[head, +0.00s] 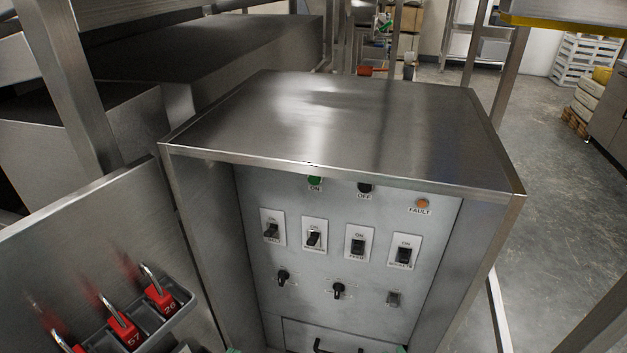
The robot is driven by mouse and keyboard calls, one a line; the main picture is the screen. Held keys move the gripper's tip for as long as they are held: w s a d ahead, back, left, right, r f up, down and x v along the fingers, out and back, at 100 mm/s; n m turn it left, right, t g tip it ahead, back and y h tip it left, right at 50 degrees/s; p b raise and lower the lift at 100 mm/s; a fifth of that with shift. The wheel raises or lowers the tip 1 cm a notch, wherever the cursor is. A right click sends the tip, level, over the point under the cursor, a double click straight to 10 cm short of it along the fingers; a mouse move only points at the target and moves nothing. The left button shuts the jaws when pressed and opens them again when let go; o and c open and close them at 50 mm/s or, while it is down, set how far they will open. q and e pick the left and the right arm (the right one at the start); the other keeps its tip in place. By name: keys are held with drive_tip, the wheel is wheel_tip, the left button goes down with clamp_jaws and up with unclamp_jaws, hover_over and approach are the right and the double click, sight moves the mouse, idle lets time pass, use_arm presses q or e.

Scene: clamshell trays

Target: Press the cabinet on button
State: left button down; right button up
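The steel cabinet (345,120) stands in front of me with its front panel showing under the top's edge. The green ON button (315,181) sits high on the panel, partly cut off by that edge. The black OFF button (364,187) is to its right. An orange FAULT lamp (422,203) is further right. Small teal bits at the bottom edge look like the tips of my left gripper (232,350) and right gripper (402,349). Both are well below the ON button. Too little shows to tell whether they are open or shut.
Below the buttons are a row of toggle switches (314,234), black knobs (338,290) and a handle (330,347). An open door at left carries a rack (180,307) of red padlocks. Steel equipment crowds the left; open floor (560,210) lies right.

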clamp_jaws()
drive_tip(key=shift+s, duration=0.1)
idle(0.8)
